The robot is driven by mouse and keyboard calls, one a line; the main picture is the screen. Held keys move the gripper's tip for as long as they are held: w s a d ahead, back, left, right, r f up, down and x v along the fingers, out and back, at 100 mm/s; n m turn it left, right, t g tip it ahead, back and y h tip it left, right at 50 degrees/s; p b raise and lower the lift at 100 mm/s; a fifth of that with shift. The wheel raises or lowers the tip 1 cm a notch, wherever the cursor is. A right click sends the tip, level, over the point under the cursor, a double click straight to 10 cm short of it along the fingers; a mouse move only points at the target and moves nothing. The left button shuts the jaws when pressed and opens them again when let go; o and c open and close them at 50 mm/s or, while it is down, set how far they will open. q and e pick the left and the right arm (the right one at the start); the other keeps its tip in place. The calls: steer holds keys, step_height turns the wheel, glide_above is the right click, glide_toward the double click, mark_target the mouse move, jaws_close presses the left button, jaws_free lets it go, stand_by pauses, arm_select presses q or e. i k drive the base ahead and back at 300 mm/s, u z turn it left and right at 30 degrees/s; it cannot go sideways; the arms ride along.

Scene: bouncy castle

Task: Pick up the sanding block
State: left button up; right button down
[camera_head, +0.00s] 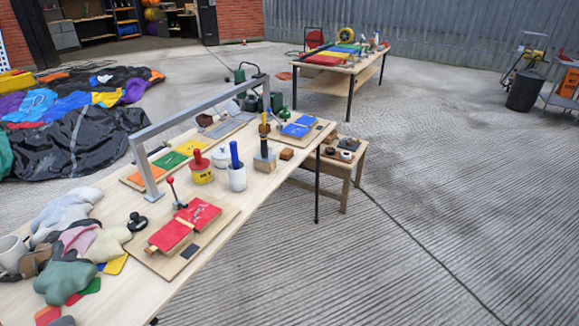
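A small brown block (286,154) lies near the right edge of the long wooden table (255,190). It looks like the sanding block, but it is too small to be sure. It sits just right of a pale block with an upright black-and-yellow tool (264,148). Neither of my grippers shows in the head view.
A grey metal frame (200,106) spans the table. Red-topped (201,170) and blue-handled (236,172) pots, a board with red patches (184,228) and a cloth pile (68,235) crowd it. A second table (345,62) stands behind.

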mark_target(287, 153)
steer(key=z, duration=0.7)
steer(key=i, duration=0.4)
steer(key=z, duration=0.95)
steer(key=i, duration=1.05)
steer(key=u, duration=0.45)
steer(key=i, duration=0.75)
steer(key=u, duration=0.9)
